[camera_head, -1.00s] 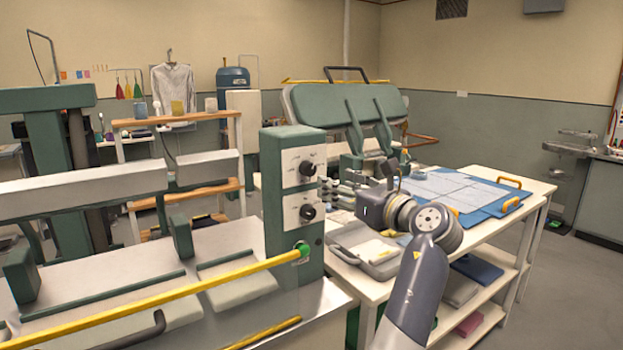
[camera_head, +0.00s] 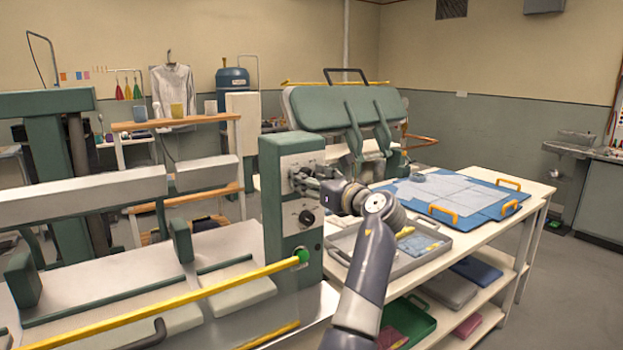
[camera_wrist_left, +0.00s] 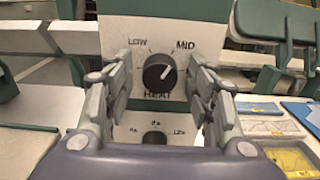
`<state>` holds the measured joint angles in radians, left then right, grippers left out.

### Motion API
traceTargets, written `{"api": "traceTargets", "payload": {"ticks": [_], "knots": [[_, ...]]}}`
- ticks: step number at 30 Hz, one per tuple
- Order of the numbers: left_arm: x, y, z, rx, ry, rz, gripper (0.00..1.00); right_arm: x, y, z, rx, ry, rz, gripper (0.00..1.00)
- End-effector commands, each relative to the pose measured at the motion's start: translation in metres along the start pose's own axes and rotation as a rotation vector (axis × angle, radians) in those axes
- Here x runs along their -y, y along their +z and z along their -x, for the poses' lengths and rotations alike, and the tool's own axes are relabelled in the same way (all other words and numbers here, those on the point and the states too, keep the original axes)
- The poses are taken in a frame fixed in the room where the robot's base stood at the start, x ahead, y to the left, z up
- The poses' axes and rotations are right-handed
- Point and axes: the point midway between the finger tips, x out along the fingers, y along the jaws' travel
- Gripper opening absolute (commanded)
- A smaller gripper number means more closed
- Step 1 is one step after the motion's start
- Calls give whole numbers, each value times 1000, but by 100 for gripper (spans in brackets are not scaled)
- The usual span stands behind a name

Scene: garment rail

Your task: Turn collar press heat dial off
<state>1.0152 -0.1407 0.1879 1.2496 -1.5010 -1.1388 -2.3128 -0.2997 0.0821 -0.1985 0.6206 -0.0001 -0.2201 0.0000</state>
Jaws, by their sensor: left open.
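The collar press control box (camera_head: 286,155) is a green housing with a white front panel. Its upper dial, labelled HEAT, is a black knob (camera_wrist_left: 159,73) in the left wrist view. The knob's white mark points up and right, towards MID; LOW is at upper left. My left gripper (camera_head: 302,180) is open in front of this dial, its fingers on either side of the knob with gaps showing. In the head view the gripper mostly hides the upper dial. A lower black dial (camera_head: 307,217) is in plain view, and partly shows in the wrist view (camera_wrist_left: 154,138).
A yellow bar (camera_head: 190,297) runs along the press front to a green end (camera_head: 303,257) below the dials. A grey tray (camera_head: 400,262) and a blue board (camera_head: 490,200) with yellow handles lie on the white table at the right. Open floor lies beyond the table.

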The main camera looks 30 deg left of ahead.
Motion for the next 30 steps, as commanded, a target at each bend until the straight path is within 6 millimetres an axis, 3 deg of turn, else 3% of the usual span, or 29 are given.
{"api": "traceTargets", "payload": {"ticks": [2, 8, 20, 30], "knots": [[0, 0, 0, 0, 0, 0, 51, 3, 1, 0, 1, -4, 0, 0], [0, 0, 0, 0, 0, 0, 6, 7, 0, 0, 1, -9, 0, 0], [0, 0, 0, 0, -1, 40, 6, 6, 0, 3, 1, -7, 1, 0], [1, 1, 0, 1, -1, 268, 6, 0, 0, 13, 2, -1, 1, 0]]}}
